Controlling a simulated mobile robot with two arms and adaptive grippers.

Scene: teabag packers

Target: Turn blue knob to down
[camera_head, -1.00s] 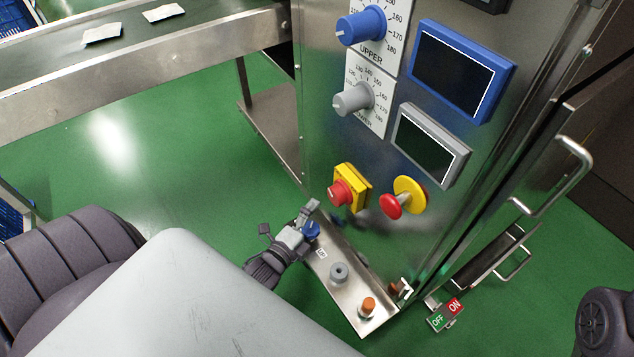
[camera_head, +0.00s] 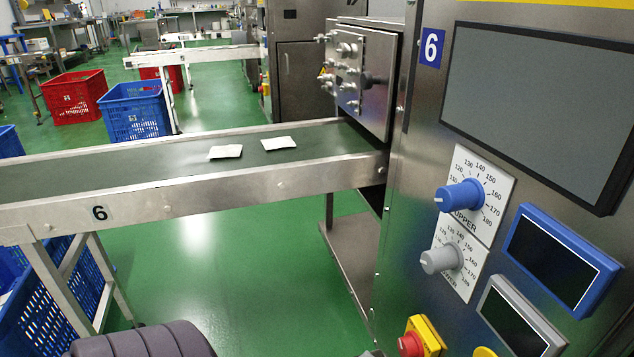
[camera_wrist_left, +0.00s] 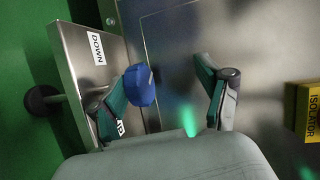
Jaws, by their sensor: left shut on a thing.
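A small blue knob (camera_wrist_left: 141,86) sits by a steel panel (camera_wrist_left: 88,62) in the left wrist view. A white label reading DOWN (camera_wrist_left: 97,48) is on that panel; a second label is partly hidden by a finger. One finger lies against the knob; the other shows further right. In the head view, a larger blue knob (camera_head: 461,196) stands on a temperature dial marked UPPER, with no gripper near it. Neither gripper shows in the head view.
A grey knob (camera_head: 441,260) and a red button (camera_head: 411,343) are below the larger blue knob. A blue-framed display (camera_head: 566,258) is to its right. A conveyor (camera_head: 180,167) with two white packets runs left. A yellow ISOLATOR label (camera_wrist_left: 307,112) shows in the wrist view.

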